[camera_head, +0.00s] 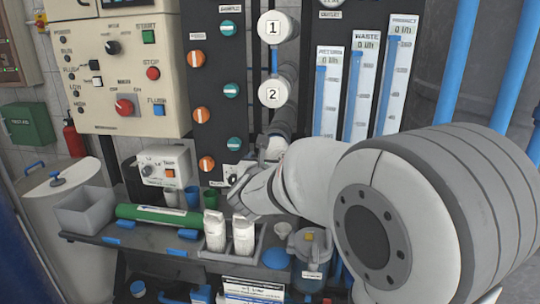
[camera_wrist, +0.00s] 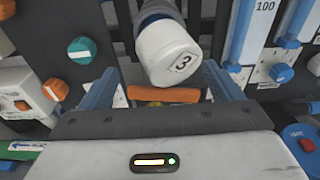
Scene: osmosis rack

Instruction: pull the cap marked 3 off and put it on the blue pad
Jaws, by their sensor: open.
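The white cap marked 3 (camera_wrist: 172,52) sits on the end of a grey housing in the wrist view, its face tilted toward me. My gripper (camera_wrist: 162,84) is open, with one blue-grey finger on each side of the cap's lower part. I cannot tell whether either finger touches it; a gap shows on both sides. In the head view my gripper (camera_head: 243,186) is partly hidden by my own arm, and the cap's face is hidden there. A round blue disc (camera_head: 277,258), which looks like the blue pad, lies on the shelf right of the white bottles.
Caps marked 1 (camera_head: 273,27) and 2 (camera_head: 273,92) sit above on the same column. Orange and teal knobs (camera_head: 201,115) line the panel to the left. Two white bottles (camera_head: 243,236), a green cylinder (camera_head: 158,218) and a lidded jar (camera_head: 311,258) crowd the shelf.

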